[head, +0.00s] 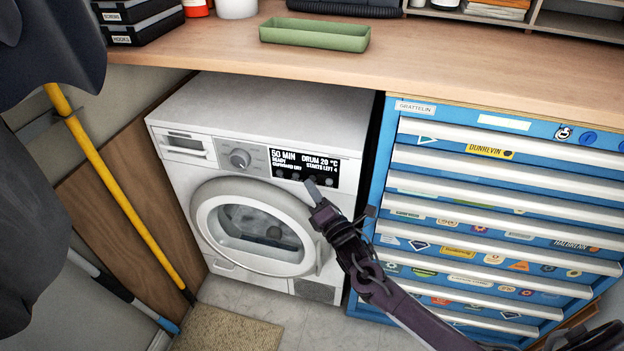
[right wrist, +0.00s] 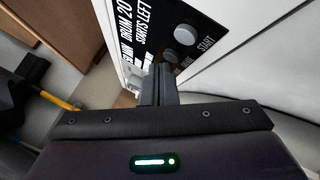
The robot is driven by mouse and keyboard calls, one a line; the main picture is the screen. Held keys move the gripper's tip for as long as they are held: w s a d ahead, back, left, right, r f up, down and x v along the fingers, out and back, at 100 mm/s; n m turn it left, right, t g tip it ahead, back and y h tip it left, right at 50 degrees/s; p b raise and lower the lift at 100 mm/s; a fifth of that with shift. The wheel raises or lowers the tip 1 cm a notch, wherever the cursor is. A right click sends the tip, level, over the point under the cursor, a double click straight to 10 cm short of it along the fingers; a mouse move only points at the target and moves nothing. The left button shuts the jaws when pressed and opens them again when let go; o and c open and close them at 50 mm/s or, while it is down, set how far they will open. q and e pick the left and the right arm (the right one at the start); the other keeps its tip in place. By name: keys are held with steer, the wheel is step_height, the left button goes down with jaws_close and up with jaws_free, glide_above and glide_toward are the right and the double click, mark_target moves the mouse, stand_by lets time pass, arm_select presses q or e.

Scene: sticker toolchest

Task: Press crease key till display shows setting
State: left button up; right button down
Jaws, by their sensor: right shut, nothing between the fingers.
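A white dryer (head: 265,110) stands under the worktop with its round door closed. Its black display panel (head: 320,165) is lit and reads "50 MIN", "READY", "DRUM 20 °C" and "STARTS LEFT 4"; one lower line is too small to read surely. A row of small round keys runs below the text. My right gripper (head: 312,186) is shut and empty, its tips at the panel's lower edge. In the right wrist view the fingers (right wrist: 160,84) point at the panel beside a small grey key (right wrist: 170,57). A bigger key (right wrist: 185,34) is labelled "START". The crease key's label is not readable, and contact cannot be told.
A wooden worktop (head: 400,62) with a green tray (head: 315,35) overhangs the dryer. A blue drawer chest (head: 378,215) covered in stickers stands close on the right. A yellow pole (head: 125,195) and dark hanging cloth (head: 30,230) are on the left.

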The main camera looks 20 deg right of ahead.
steer(key=shift+w+d, duration=0.2)
steer(key=shift+w, duration=0.1)
stand_by(0.6)
steer(key=shift+s+a+p, duration=0.3)
steer(key=shift+s+a, duration=0.15)
steer(key=shift+s, duration=0.2)
steer(key=s+a, duration=0.1)
steer(key=s+a+p, duration=0.1)
steer(key=s+p, duration=0.1)
steer(key=s, duration=0.1)
steer(key=shift+s+a, duration=0.1)
steer(key=shift+a, duration=0.3)
steer(key=shift+p, duration=0.3)
stand_by(0.4)
